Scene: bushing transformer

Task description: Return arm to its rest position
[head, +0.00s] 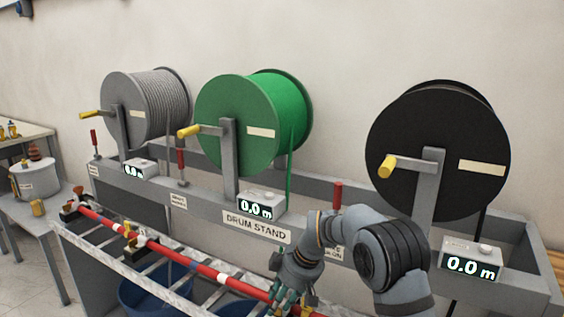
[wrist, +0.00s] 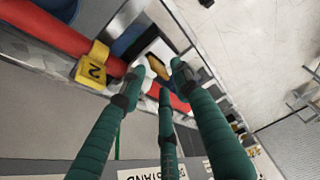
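My gripper (head: 285,295) is low in the head view, at the red bar in front of the drum stand (head: 212,211). Its three green fingers show in the wrist view (wrist: 157,80), with their tips spread apart. The red bar (head: 200,268) runs along the front rail and also shows in the wrist view (wrist: 45,25). A white section of the bar lies just beyond the fingertips. I see nothing gripped between the fingers; whether they touch the bar is not clear. My arm reaches down from the lower right of the head view.
Grey (head: 152,110), green (head: 245,125) and black (head: 432,155) drums stand behind, with yellow cranks and 0.0 m counters. Blue tubs (head: 140,298) sit below the rails. A table (head: 38,210) stands at left.

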